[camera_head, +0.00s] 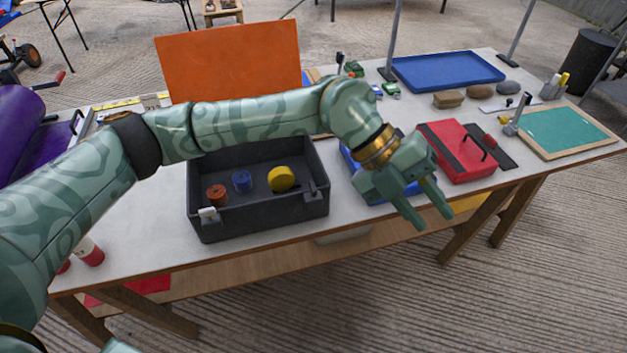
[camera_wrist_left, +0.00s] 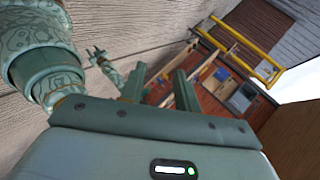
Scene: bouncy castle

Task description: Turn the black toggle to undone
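A small clamp-like fitting with an upright black lever (camera_head: 521,103) stands on the table between the red box and the green board. It may be the black toggle, but its setting is too small to tell. Another small dark upright knob (camera_head: 339,60) shows behind my left arm. My left gripper (camera_head: 432,216) is open and empty, pointing down past the table's front edge, left of and nearer than the black lever. Its fingers also show apart in the left wrist view (camera_wrist_left: 159,84). A small gripper, likely my right one (camera_wrist_left: 97,54), shows in the left wrist view; its opening is unclear.
A red box (camera_head: 446,135) with black straps lies right of my left gripper. A dark open crate (camera_head: 260,222) holds several coloured pieces. An orange panel (camera_head: 228,55) stands behind it. A blue tray (camera_head: 447,70) and green board (camera_head: 568,132) lie farther right.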

